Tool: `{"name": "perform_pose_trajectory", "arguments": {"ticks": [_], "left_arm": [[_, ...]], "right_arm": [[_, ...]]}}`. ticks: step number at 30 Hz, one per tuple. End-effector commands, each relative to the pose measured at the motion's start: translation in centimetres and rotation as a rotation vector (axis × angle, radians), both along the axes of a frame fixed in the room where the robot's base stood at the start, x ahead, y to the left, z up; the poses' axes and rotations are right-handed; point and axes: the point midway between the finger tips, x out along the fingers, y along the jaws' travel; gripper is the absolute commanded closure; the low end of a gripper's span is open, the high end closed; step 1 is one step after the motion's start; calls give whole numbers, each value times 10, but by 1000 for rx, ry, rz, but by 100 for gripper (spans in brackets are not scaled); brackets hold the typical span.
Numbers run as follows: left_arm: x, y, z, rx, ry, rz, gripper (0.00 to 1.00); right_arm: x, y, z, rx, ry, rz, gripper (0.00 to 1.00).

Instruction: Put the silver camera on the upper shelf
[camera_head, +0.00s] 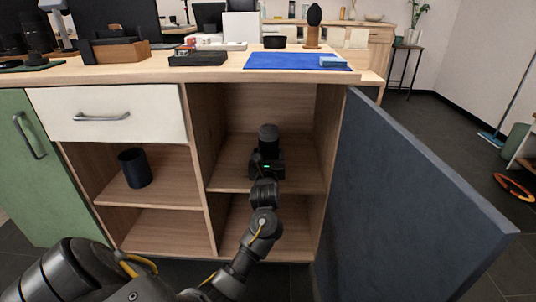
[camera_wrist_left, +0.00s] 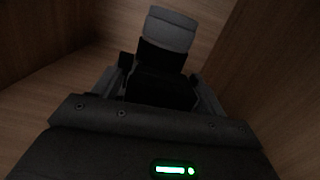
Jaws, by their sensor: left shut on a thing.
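My left gripper (camera_head: 266,157) reaches into the open right-hand compartment of the cabinet, above the upper shelf (camera_head: 228,176). It is shut on the silver camera (camera_head: 268,132), which looks dark in the head view and sticks up past the gripper. In the left wrist view the camera (camera_wrist_left: 170,30) shows a grey-silver top and a black body between the two fingers (camera_wrist_left: 158,88). Whether the camera's underside touches the shelf is hidden by the gripper. My right gripper is not in view.
A dark blue door (camera_head: 400,200) stands open at the right of the compartment. A wooden divider (camera_head: 198,150) bounds the left side. A dark cup (camera_head: 134,168) stands on the neighbouring shelf. The tabletop above holds a blue mat (camera_head: 290,61) and a black tray (camera_head: 198,59).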

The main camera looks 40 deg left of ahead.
Motion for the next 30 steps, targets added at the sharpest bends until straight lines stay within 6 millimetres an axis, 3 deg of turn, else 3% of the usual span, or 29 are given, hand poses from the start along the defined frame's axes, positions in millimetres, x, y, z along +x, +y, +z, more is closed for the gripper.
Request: {"name": "perform_pose_trajectory", "arguments": {"ticks": [30], "left_arm": [[0,0,-12,-2,3,0,99]], "right_arm": [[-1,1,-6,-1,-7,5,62]]}}
